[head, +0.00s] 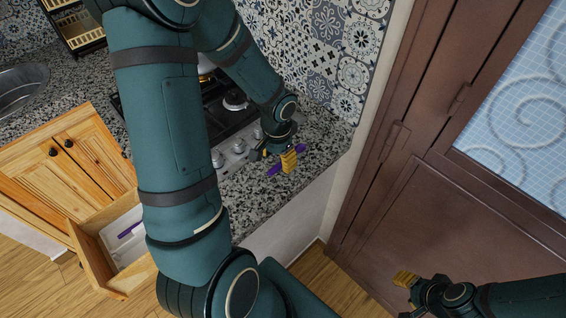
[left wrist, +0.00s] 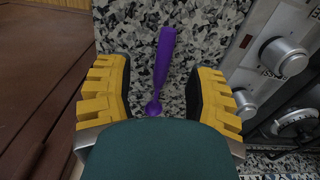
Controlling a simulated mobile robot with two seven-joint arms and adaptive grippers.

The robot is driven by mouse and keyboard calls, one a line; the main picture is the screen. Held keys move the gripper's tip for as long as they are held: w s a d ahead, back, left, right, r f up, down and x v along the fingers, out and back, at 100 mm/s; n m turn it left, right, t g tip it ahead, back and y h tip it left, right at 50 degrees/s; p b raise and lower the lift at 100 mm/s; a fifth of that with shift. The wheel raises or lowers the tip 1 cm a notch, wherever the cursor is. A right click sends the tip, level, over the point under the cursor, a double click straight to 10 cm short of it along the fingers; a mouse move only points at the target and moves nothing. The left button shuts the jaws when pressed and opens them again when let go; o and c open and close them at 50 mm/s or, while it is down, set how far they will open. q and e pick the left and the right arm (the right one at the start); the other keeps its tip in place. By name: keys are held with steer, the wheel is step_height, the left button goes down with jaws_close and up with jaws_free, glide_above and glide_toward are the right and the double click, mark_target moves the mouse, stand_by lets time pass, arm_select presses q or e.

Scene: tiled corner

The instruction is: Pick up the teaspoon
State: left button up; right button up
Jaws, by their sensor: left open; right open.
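A purple teaspoon (head: 274,170) lies on the speckled stone counter, partly hidden by my left gripper (head: 288,160). In the left wrist view the teaspoon (left wrist: 163,58) runs lengthwise between the yellow fingers, its handle away from the wrist and its small bowl nearer. My left gripper (left wrist: 160,98) is open, with one finger on each side of the teaspoon and gaps to both. My right gripper (head: 405,280) is empty and open at the lower right, in front of the brown door and away from the counter.
The stove (head: 235,150) with knobs is close beside the teaspoon. The patterned tile wall (head: 340,65) rises behind the counter (head: 265,195). An open wooden drawer (head: 92,262) at lower left holds a purple item (head: 130,228). A brown door (head: 385,235) stands at right.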

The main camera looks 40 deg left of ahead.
mark_target(277, 165)
arm_select(q)
steer(key=f, duration=0.4)
steer(key=shift+w+a+b, duration=0.1)
steer(key=shift+a+b, duration=0.1)
steer(key=shift+b, duration=0.1)
steer(key=shift+c, duration=0.3)
jaws_close()
